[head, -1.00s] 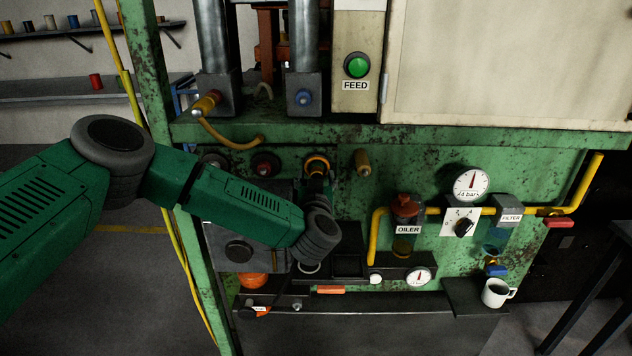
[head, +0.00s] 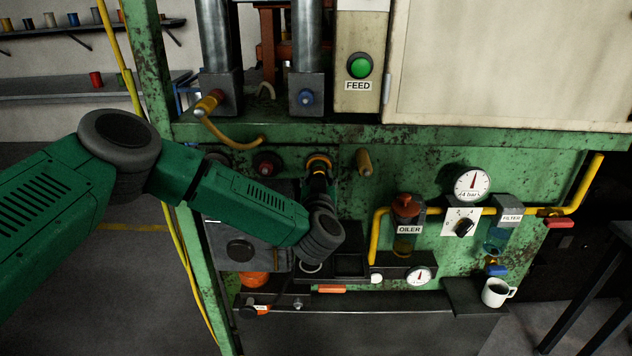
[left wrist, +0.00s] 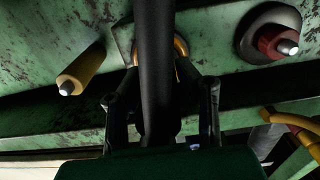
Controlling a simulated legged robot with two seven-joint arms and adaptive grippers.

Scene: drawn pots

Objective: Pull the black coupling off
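An orange ring (head: 319,160) surrounds a port on the green machine panel. My left gripper (head: 319,183) reaches up to it from below, small and dark in the head view. In the left wrist view a thick black bar, apparently the black coupling or its hose (left wrist: 157,80), runs down the middle in front of the orange ring (left wrist: 181,47). The fingers of my left gripper (left wrist: 162,72) stand on both sides of it and lean inward. The bar hides where they may touch, so I cannot tell whether they grip. My right gripper is not in view.
A yellow-brown coupling (head: 364,162) and a red one (head: 266,163) flank the port closely. A grey box (head: 238,250) sits behind my left forearm. The oiler (head: 404,210), gauge (head: 472,184) and white mug (head: 496,292) are to the right.

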